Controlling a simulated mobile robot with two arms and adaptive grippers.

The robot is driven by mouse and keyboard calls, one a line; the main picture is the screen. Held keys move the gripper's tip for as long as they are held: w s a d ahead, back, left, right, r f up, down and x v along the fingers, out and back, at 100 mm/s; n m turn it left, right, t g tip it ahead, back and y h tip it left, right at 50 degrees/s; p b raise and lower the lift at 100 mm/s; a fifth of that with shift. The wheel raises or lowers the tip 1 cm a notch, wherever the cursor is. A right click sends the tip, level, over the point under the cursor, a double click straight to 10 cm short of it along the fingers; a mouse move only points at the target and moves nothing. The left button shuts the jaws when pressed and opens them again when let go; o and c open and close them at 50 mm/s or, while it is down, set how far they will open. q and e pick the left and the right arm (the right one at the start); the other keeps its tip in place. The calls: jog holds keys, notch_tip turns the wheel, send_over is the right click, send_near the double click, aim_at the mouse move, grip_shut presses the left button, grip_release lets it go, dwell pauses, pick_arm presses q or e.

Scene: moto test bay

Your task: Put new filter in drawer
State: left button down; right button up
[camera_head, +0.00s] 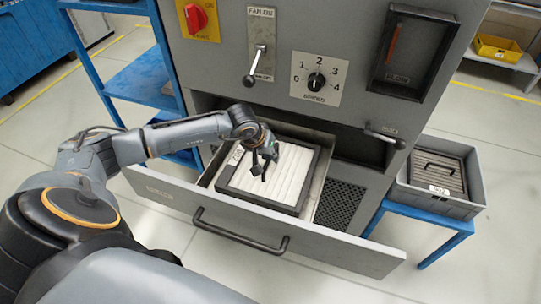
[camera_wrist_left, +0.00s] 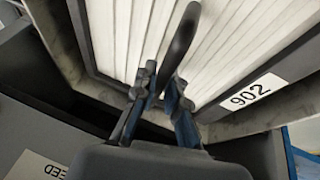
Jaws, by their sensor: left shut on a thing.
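The new filter (camera_head: 285,178), with white pleats, a black frame and a 902 label, is within the open drawer (camera_head: 321,238). I cannot tell whether it rests fully on the drawer floor. My left gripper (camera_head: 264,165) is over the filter's left part, shut on its black handle. In the left wrist view, the gripper (camera_wrist_left: 160,88) has its fingers on both sides of the handle (camera_wrist_left: 182,38), with the white pleats (camera_wrist_left: 225,40) and the label (camera_wrist_left: 251,92) behind. My right gripper is not in view.
A grey crate (camera_head: 474,193) on a blue stand at the right holds a grey-brown filter (camera_head: 440,172) with a handle. The cabinet above the drawer has a red switch (camera_head: 196,17), a fan lever (camera_head: 257,65), a speed dial (camera_head: 317,82) and another lever (camera_head: 385,137).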

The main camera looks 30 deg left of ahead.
pick_arm(q)
jog(key=c, duration=1.4)
grip_release()
jog(key=shift+r+p, duration=0.2)
jog(key=shift+p, duration=0.15)
jog(key=shift+s+a+r+b, duration=0.1)
jog(key=shift+s+r+b, duration=0.1)
jog(key=shift+r+b, duration=0.1)
jog(key=d+b+v, duration=0.1)
jog(key=b+v, duration=0.1)
jog(key=v, duration=0.9)
jog(key=shift+a, duration=0.45)
jog(key=shift+s, duration=0.1)
